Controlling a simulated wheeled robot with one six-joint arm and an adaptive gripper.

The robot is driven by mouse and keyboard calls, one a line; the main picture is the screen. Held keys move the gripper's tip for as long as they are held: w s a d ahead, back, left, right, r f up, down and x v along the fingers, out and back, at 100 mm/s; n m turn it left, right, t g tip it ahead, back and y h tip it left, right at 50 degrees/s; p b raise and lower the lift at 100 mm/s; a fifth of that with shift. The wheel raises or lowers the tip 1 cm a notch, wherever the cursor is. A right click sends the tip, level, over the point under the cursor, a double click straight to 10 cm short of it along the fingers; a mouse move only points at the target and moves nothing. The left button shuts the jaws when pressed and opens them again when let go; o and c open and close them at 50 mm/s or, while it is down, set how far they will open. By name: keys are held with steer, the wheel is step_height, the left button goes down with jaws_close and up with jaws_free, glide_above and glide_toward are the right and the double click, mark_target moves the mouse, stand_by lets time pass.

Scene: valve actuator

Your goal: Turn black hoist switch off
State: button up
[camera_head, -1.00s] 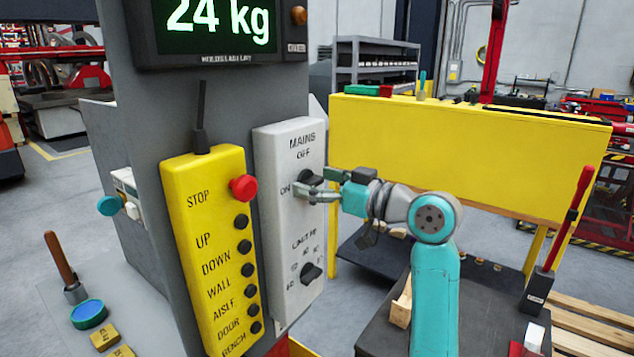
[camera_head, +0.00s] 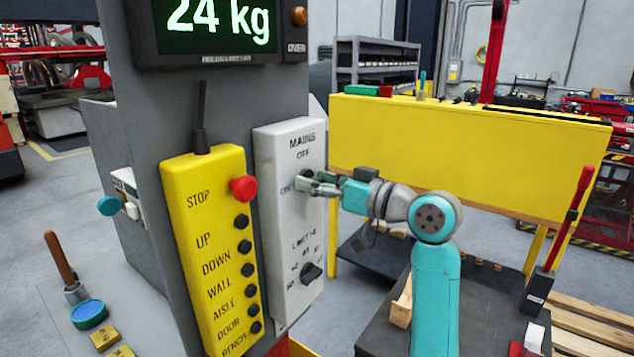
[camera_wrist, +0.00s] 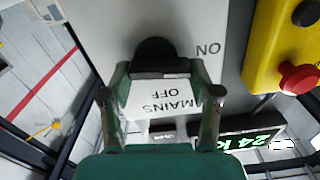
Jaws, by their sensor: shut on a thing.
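The black mains switch (camera_head: 306,175) is a round knob on a light grey panel (camera_head: 290,222), below the words MAINS and OFF and beside ON. My gripper (camera_head: 312,184) is at this knob, its fingers closed in on it and partly hiding it. In the wrist view the knob (camera_wrist: 155,52) sits between the green fingers (camera_wrist: 158,78), with ON to its right and MAINS OFF toward the palm. Which mark the knob points to is hard to tell.
A yellow pendant (camera_head: 212,250) with a red stop button (camera_head: 243,188) and several black buttons hangs just left of the panel. A second black knob (camera_head: 311,272) is lower on the panel. A weight display (camera_head: 218,25) is above. A yellow-fronted bench (camera_head: 450,150) stands behind my arm.

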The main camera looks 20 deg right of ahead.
steer(key=m, duration=0.4)
steer(key=shift+w+d, duration=0.1)
steer(key=shift+d, duration=0.05)
steer(key=m, duration=0.4)
steer(key=shift+w+d, duration=0.1)
steer(key=m, duration=0.3)
steer(key=shift+m, duration=0.3)
steer(key=shift+w+d+f+m, duration=0.1)
steer(key=shift+m, duration=0.85)
steer(key=shift+d+f+m, duration=0.1)
steer(key=shift+m, duration=0.85)
steer(key=o, duration=1.1)
steer(key=shift+o, duration=0.2)
